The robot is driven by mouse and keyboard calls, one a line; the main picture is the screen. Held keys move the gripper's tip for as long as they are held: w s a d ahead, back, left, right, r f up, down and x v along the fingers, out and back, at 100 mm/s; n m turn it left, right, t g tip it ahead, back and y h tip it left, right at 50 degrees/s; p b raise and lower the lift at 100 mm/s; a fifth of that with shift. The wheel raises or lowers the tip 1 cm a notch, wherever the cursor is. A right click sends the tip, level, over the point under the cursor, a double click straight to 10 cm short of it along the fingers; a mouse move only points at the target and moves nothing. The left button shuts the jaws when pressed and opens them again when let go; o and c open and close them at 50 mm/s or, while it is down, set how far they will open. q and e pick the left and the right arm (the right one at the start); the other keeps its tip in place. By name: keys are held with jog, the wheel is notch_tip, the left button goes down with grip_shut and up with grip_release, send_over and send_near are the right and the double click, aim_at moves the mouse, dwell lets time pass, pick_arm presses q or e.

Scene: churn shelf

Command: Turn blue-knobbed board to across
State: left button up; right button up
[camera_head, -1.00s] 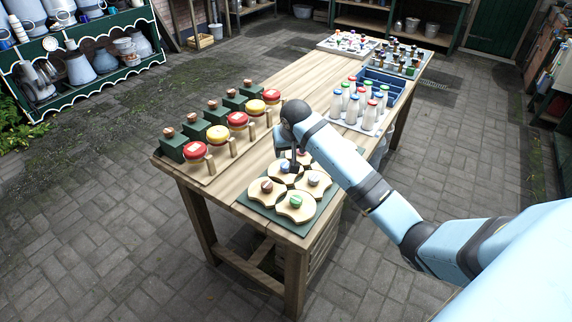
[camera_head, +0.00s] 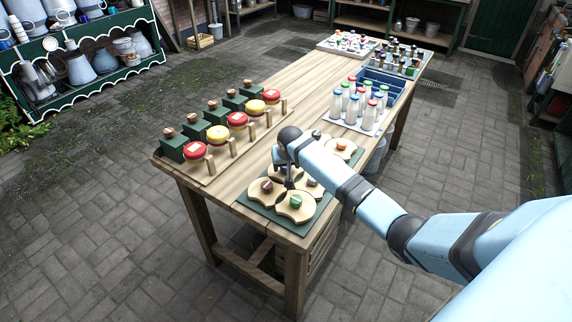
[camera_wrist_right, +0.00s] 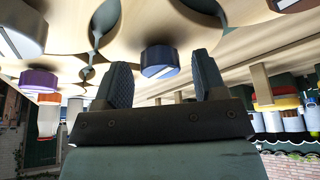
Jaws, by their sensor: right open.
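Several pale wooden boards with coloured knobs lie on a green base (camera_head: 262,216) at the near end of the table. My right gripper (camera_head: 290,186) is low over these boards, pointing down, and hides part of them. In the right wrist view the blue knob (camera_wrist_right: 160,60), with a white stripe on its top, stands on its board (camera_wrist_right: 190,32), just beyond and between the two fingers. My right gripper (camera_wrist_right: 161,72) is open there, its fingers apart on either side of the knob. I cannot make out the blue knob in the head view. My left gripper is not in view.
Close by are boards with a green knob (camera_head: 296,201), a brown knob (camera_head: 266,185) and an orange knob (camera_head: 342,146). Red and yellow round items (camera_head: 216,134) line the left edge. White bottles (camera_head: 353,106) stand behind the arm.

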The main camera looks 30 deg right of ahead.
jog(key=shift+f, duration=0.1)
jog(key=shift+c, duration=0.6)
jog(key=c, duration=0.8)
